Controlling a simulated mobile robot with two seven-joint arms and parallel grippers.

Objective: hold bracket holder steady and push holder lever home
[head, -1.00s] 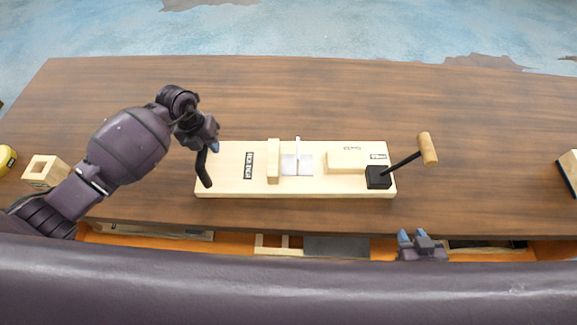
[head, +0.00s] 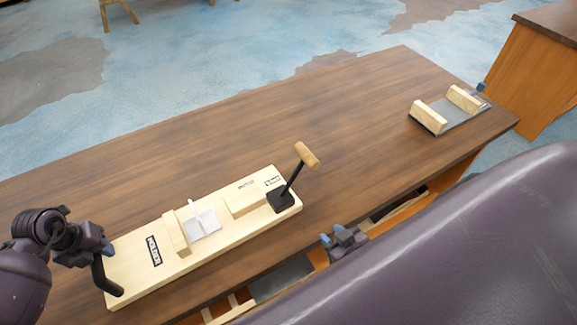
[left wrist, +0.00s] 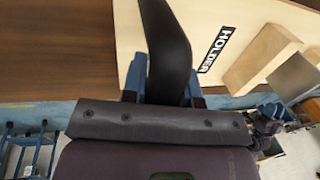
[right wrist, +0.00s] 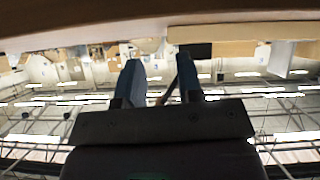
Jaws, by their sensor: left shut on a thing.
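The bracket holder (head: 140,279) is a pale wooden board lying on the table, with the label HOLDER, wooden blocks and a small metal bracket (head: 203,224) between them. The holder lever (head: 292,184) is a black rod with a wooden grip, tilted up from a black base at the board's right end. My left gripper (head: 100,252) is shut on the black handle (head: 104,279) at the board's left end; the handle also shows between its fingers in the left wrist view (left wrist: 167,50). My right gripper (head: 334,238) is empty near the table's front edge, its fingers apart in the right wrist view (right wrist: 160,88).
The brown table (head: 350,110) is clear behind the holder. A metal plate with two wooden blocks (head: 446,108) stands at its right end. An open shelf (head: 285,280) with parts lies under the front edge. Another wooden table (head: 540,70) stands at the far right.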

